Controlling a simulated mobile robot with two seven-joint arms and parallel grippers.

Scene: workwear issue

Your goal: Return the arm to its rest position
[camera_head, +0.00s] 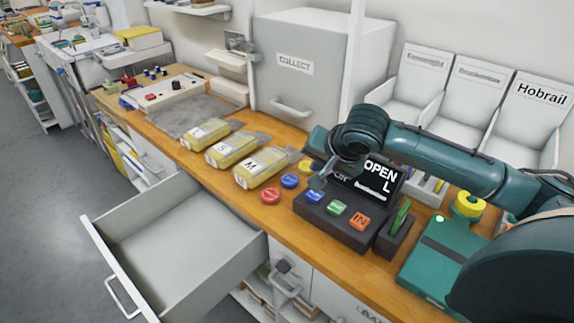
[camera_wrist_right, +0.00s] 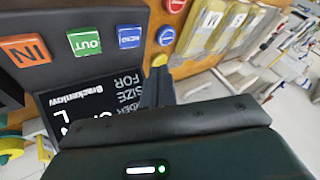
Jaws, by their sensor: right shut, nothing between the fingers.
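My right arm (camera_head: 430,152) reaches in from the right in the head view. Its gripper (camera_head: 318,182) is shut and empty, pointing down above the back left of the dark button console (camera_head: 326,225). In the wrist view the closed fingers (camera_wrist_right: 156,78) show beside the console's display. No gap between fingertips and console can be judged. The display (camera_head: 378,180) reads "OPEN" and "L". The console has a blue button (camera_head: 313,198), a green OUT button (camera_head: 337,207) and an orange IN button (camera_head: 360,220). My left gripper is not in view.
Red (camera_head: 270,196), blue (camera_head: 290,181) and yellow (camera_head: 306,166) discs lie left of the console. Three yellow labelled packs (camera_head: 262,170) lie further left. An empty drawer (camera_head: 97,245) stands open below the counter. A grey COLLECT box (camera_head: 320,60) stands behind.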

